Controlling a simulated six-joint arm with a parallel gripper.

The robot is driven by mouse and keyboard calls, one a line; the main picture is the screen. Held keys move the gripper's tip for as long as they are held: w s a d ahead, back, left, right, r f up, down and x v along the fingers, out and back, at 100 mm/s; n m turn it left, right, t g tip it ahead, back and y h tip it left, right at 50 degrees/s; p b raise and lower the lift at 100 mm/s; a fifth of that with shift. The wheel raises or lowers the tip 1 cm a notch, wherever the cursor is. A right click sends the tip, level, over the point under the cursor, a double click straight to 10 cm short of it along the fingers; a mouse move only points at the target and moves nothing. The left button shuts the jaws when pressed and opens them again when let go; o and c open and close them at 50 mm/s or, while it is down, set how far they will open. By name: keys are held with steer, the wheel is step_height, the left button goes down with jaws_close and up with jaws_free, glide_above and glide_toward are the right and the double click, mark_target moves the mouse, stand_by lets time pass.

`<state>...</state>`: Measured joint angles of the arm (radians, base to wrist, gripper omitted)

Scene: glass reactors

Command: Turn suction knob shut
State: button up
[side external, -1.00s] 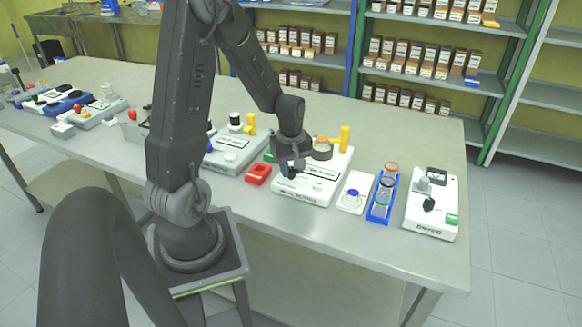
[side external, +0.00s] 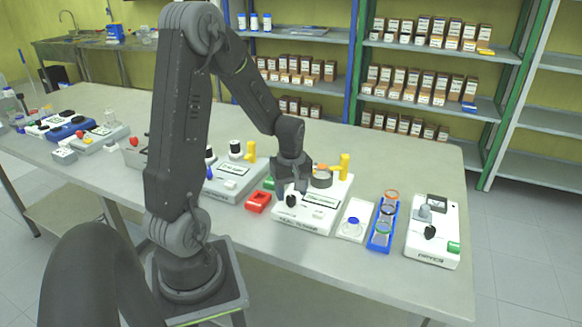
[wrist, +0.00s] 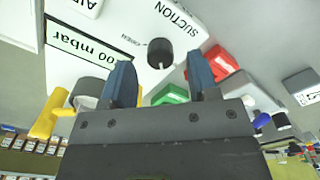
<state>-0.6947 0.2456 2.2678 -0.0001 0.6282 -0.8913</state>
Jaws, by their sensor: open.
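The white reactor unit (side external: 318,216) stands on the bench with its black suction knob (side external: 291,200) at the front left. In the wrist view the round black knob (wrist: 160,53) lies by the SUCTION label (wrist: 175,17), with a small OPEN mark (wrist: 130,42) to its left. My gripper (side external: 290,187) is just above the knob in the side view. In the wrist view my gripper (wrist: 161,75) is open, its two blue fingertips apart, with the knob centred just beyond the gap. I cannot tell the knob's setting or whether a finger touches it.
A red block (side external: 258,201) and a green piece (wrist: 172,94) sit beside the unit. A yellow valve (side external: 345,166) rises at its back. A white scale (side external: 354,222), a blue vial rack (side external: 383,224) and a dryer (side external: 433,232) stand to the right.

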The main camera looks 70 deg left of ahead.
mark_target(291, 197)
step_height(291, 197, up, 12)
stand_by(0.3)
stand_by(0.3)
steer(key=s+d+r+m+t, duration=0.2)
steer(key=s+d+r+m, duration=0.1)
steer(key=d+m, duration=0.6)
steer(key=s+d+r+m+t, duration=0.3)
steer(key=d+m, duration=0.6)
steer(key=d, duration=0.3)
steer(key=shift+s+d+r+t, duration=0.2)
steer(key=shift+s+t, duration=0.1)
steer(key=shift+s, duration=0.25)
